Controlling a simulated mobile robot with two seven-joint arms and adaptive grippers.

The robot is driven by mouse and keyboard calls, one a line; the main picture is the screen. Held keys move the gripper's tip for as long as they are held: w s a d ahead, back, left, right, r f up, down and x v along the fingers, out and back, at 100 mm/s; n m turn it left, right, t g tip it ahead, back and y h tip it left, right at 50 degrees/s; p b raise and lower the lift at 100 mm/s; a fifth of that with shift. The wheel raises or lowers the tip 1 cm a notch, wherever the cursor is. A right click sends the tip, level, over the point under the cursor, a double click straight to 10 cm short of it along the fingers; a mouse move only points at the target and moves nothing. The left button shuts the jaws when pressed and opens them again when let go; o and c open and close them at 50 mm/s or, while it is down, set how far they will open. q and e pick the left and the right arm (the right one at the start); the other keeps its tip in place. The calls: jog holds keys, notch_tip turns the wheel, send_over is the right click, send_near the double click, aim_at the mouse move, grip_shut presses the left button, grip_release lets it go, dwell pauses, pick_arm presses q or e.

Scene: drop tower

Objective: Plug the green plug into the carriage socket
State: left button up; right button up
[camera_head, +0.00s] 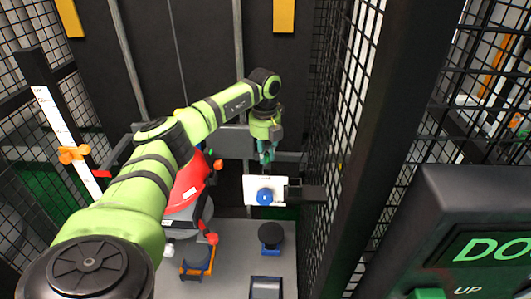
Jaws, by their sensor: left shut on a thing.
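My left arm reaches in from the lower left, and its gripper (266,158) points down near the middle of the head view. It is shut on a small dark green thing, taken to be the green plug, which the fingers mostly hide. Just below the gripper is a white plate (252,183) with a round blue piece (264,197) on it. A dark block (306,192) joins the plate on the right. The gripper appears above the plate; I cannot tell whether they touch. I cannot make out a socket for certain. My right gripper is not in view.
A red and grey object (187,190) stands behind my left arm. A black round-topped stand (271,235) is on the grey floor (230,260). Black mesh walls (345,110) close in on the right. A control panel (470,240) is at the lower right.

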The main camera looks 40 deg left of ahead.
pick_arm(q)
jog(key=shift+w+d+f, duration=0.1)
jog(key=shift+f, duration=0.2)
jog(key=shift+f, duration=0.3)
jog(key=shift+f+b, duration=0.7)
jog(key=shift+f, duration=0.35)
jog(key=shift+f, duration=0.25)
jog(key=o, duration=0.9)
jog(key=shift+o, duration=0.2)
